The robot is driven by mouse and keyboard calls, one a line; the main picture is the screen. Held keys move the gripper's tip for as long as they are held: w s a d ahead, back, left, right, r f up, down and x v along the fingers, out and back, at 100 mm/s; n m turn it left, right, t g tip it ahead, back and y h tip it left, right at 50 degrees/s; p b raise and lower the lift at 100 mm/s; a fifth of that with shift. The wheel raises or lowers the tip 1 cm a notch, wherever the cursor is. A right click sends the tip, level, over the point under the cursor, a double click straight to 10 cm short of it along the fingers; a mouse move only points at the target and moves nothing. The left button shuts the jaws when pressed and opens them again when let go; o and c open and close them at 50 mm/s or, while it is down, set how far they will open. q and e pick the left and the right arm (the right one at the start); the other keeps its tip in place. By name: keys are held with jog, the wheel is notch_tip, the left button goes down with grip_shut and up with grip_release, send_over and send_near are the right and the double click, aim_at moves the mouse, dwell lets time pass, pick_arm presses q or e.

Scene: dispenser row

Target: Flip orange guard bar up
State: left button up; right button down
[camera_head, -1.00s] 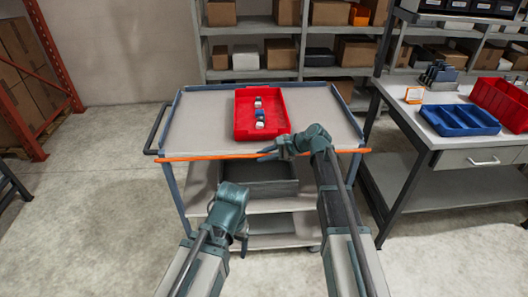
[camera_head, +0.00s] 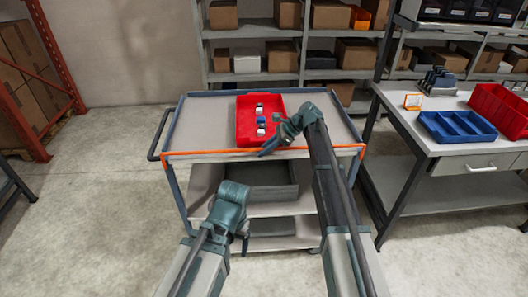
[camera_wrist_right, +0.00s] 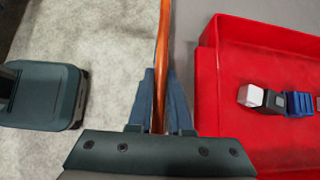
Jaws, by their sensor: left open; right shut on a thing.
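The orange guard bar (camera_head: 205,153) runs along the front edge of the cart top (camera_head: 205,115), roughly level, with short orange end pieces at both sides. My right gripper (camera_head: 268,150) is shut on the bar a little right of its middle. The right wrist view shows the bar (camera_wrist_right: 165,30) running between the two fingers (camera_wrist_right: 160,85). My left gripper (camera_head: 243,240) is open and empty, low in front of the cart shelves and away from the bar. The right hand covers part of the bar in the head view.
A red bin (camera_head: 243,125) with small items stands on the cart top, just behind the right gripper; it also shows in the right wrist view (camera_wrist_right: 215,90). A workbench (camera_head: 415,145) with a blue tray (camera_head: 455,128) stands to the right.

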jog(key=shift+w, duration=0.2)
dwell(0.4)
jog(key=c, duration=0.8)
grip_release()
jog(key=shift+c, duration=0.2)
jog(key=shift+s, duration=0.1)
jog(key=p+v, duration=0.9)
jog(key=v, duration=0.3)
jog(key=shift+r, duration=0.25)
jog(key=shift+p+v, duration=0.4)
jog(key=shift+v, duration=0.35)
jog(key=shift+d+f, duration=0.1)
jog(key=shift+d, duration=0.05)
